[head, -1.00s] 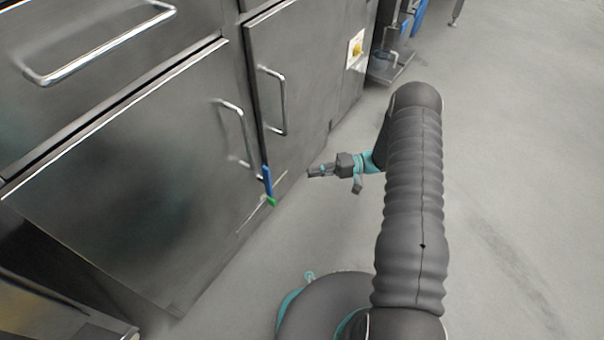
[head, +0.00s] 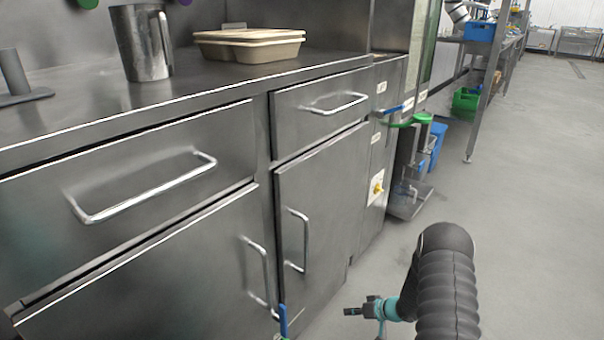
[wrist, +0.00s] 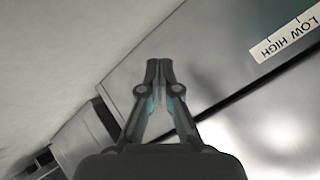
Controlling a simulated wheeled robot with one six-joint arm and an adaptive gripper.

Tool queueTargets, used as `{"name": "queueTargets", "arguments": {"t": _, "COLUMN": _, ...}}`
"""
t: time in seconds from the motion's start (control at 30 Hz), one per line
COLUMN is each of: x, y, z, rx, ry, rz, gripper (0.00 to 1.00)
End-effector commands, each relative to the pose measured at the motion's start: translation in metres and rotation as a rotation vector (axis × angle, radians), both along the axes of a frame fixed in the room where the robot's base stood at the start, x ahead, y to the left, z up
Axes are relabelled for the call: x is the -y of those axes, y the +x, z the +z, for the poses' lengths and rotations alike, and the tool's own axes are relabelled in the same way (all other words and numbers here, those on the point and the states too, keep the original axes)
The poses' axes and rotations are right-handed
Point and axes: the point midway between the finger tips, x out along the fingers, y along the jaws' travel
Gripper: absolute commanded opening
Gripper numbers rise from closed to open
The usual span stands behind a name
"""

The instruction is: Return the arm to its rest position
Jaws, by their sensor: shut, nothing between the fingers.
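My gripper (head: 354,311) shows low in the head view, at the end of my dark ribbed arm. It is over the floor, in front of the steel cabinet doors and apart from them. In the wrist view my gripper (wrist: 159,64) points ahead with its two fingertips together and nothing between them. Steel surfaces lie behind the fingers there, with a label reading LOW HIGH (wrist: 285,37) at the upper right.
A steel counter (head: 215,91) with drawers and doors runs along the left. A metal jug (head: 143,45) and a tan container (head: 248,47) stand on it. Blue and green items hang near the far end. A shelf rack (head: 477,90) stands beyond. The floor (head: 530,200) on the right is clear.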

Motion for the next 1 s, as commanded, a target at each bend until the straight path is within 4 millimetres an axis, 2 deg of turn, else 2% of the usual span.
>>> {"name": "queueTargets", "arguments": {"t": 0.1, "x": 0.038, "y": 0.014, "z": 0.016, "rx": 0.038, "ry": -0.225, "rz": -0.088, "gripper": 0.00}}
{"name": "queueTargets", "arguments": {"t": 0.23, "x": 0.080, "y": 0.016, "z": 0.051, "rx": 0.031, "ry": -0.462, "rz": -0.168, "gripper": 0.00}}
{"name": "queueTargets", "arguments": {"t": 0.37, "x": 0.112, "y": 0.003, "z": 0.094, "rx": -0.016, "ry": -0.647, "rz": -0.225, "gripper": 0.00}}
{"name": "queueTargets", "arguments": {"t": 0.5, "x": 0.133, "y": -0.022, "z": 0.145, "rx": -0.094, "ry": -0.789, "rz": -0.270, "gripper": 0.00}}
{"name": "queueTargets", "arguments": {"t": 0.73, "x": 0.142, "y": -0.080, "z": 0.229, "rx": -0.239, "ry": -0.915, "rz": -0.313, "gripper": 0.00}}
{"name": "queueTargets", "arguments": {"t": 1.0, "x": 0.122, "y": -0.157, "z": 0.316, "rx": -0.390, "ry": -0.936, "rz": -0.332, "gripper": 0.00}}
